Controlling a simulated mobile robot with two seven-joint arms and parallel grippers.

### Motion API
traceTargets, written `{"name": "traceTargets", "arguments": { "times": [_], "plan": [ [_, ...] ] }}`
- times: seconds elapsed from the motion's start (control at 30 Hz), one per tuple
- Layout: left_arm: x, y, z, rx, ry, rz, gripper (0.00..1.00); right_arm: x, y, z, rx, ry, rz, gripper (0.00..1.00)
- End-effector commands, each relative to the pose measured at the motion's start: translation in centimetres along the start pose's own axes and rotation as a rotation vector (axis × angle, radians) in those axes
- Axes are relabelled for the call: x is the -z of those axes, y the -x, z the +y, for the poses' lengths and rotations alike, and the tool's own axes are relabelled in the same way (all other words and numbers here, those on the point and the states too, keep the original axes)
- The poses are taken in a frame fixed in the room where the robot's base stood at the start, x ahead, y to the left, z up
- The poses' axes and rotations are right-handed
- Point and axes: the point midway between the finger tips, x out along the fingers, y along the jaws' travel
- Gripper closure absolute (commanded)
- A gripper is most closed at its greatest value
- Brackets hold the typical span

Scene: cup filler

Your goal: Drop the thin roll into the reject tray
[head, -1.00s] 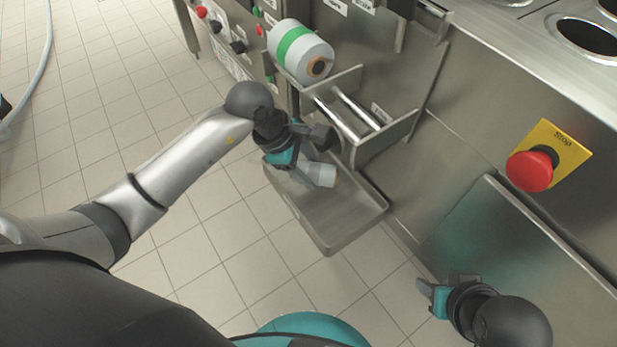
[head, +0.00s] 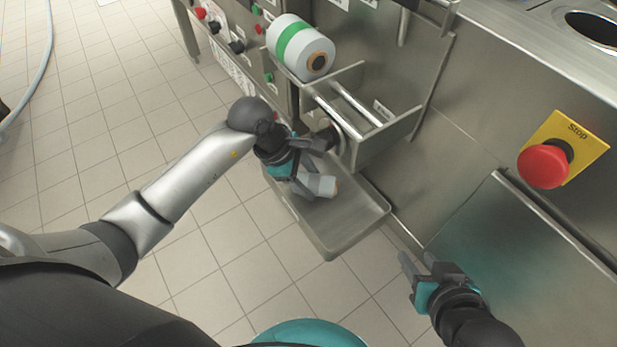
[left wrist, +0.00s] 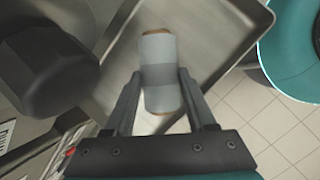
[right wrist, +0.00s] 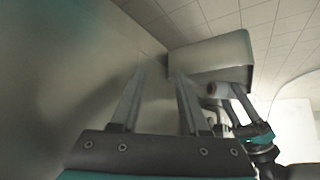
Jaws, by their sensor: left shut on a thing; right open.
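The thin roll (left wrist: 161,68) is a pale grey-white cylinder with a brown core end, seen between the fingers in the left wrist view. My left gripper (head: 308,180) is shut on it and holds it over the reject tray (head: 345,236), a shallow metal tray low on the machine's front. The roll's near end (head: 323,186) shows in the head view, the rest partly hidden by the fingers. The tray's bare floor (left wrist: 205,50) lies behind the roll in the left wrist view. My right gripper (head: 418,272) is open and empty, in front of the machine panel at lower right.
A thick white roll with a green band (head: 300,46) rests above a metal bracket with two rods (head: 357,104), just above the tray. A red stop button (head: 543,166) on a yellow plate is at right. Open tiled floor (head: 110,130) lies to the left.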

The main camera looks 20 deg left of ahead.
Motion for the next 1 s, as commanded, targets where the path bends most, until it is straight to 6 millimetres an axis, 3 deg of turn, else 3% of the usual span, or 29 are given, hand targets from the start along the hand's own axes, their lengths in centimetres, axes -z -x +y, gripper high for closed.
{"name": "traceTargets", "arguments": {
  "times": [0.4, 0.73, 0.77, 1.0],
  "plan": [
    [0.3, -0.7, -0.1, -0.002, -0.001, 0.000, 1.00, 1.1, -0.6, -0.9, 0.025, -0.004, 0.092, 0.55],
    [0.4, -0.9, -0.1, -0.001, 0.000, 0.000, 1.00, 0.6, -1.0, -1.5, 0.041, -0.007, 0.123, 0.55],
    [0.4, -0.9, -0.2, 0.000, 0.000, 0.001, 0.43, 0.6, -1.0, -1.5, 0.041, -0.006, 0.124, 0.55],
    [0.4, -0.9, -0.2, 0.000, 0.000, 0.000, 0.16, 0.7, -1.0, -1.5, 0.040, -0.005, 0.124, 0.55]
  ]
}}
